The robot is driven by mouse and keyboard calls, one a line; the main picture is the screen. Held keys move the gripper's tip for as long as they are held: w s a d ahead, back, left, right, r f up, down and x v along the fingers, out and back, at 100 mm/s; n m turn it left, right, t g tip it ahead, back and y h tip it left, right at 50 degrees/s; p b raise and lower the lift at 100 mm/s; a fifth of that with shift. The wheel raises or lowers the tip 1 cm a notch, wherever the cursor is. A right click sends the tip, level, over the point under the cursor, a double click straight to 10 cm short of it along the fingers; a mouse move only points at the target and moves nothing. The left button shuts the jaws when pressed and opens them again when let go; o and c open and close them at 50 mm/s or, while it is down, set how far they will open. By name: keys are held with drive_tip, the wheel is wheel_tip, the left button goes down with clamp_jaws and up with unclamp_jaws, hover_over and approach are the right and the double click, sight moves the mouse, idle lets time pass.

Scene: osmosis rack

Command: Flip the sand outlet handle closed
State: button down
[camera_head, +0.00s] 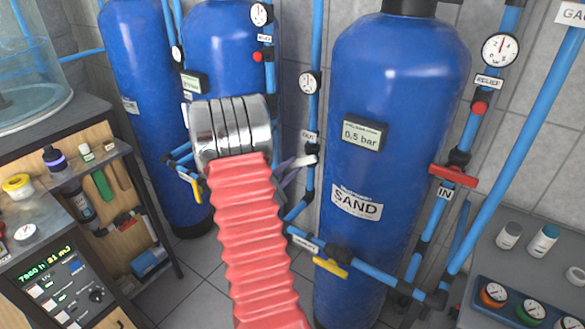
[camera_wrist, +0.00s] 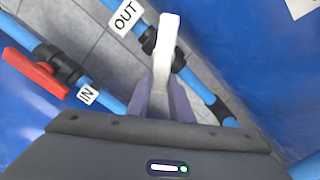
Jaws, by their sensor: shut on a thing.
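The SAND tank (camera_head: 400,110) is a tall blue cylinder right of centre in the head view. On the blue pipe at its left, by the OUT label (camera_head: 308,137), is a white outlet handle (camera_head: 307,159). My gripper (camera_head: 289,169) reaches it from the left. In the wrist view my gripper (camera_wrist: 161,96) has its purple-grey fingers shut around the near end of the white handle (camera_wrist: 167,40). The handle lies across the blue pipe at a slant, beside the OUT label (camera_wrist: 125,18). The fingers hide its near end.
A red handle (camera_head: 453,176) marked IN is on the tank's right pipe. A yellow handle (camera_head: 330,268) sits on the low pipe. Another red handle (camera_wrist: 36,72) shows in the wrist view. A wooden shelf unit (camera_head: 122,205) stands left; tiled floor (camera_head: 185,285) shows between.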

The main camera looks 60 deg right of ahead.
drive_tip(key=shift+a+m, duration=0.2)
drive_tip(key=shift+m, duration=0.1)
drive_tip(key=shift+w+r+m, duration=0.15)
drive_tip(key=shift+r+m, duration=0.1)
drive_tip(key=shift+m, duration=0.95)
drive_tip(key=shift+w+r+m, duration=0.1)
drive_tip(key=shift+r+m, duration=0.2)
drive_tip(key=shift+m, duration=0.75)
drive_tip(key=shift+r+m, duration=0.3)
drive_tip(key=shift+m, duration=0.75)
drive_tip(key=c, duration=1.9)
unclamp_jaws()
drive_tip(key=o, duration=0.3)
drive_tip(key=shift+r, duration=0.15)
drive_tip(key=shift+w+a, duration=0.1)
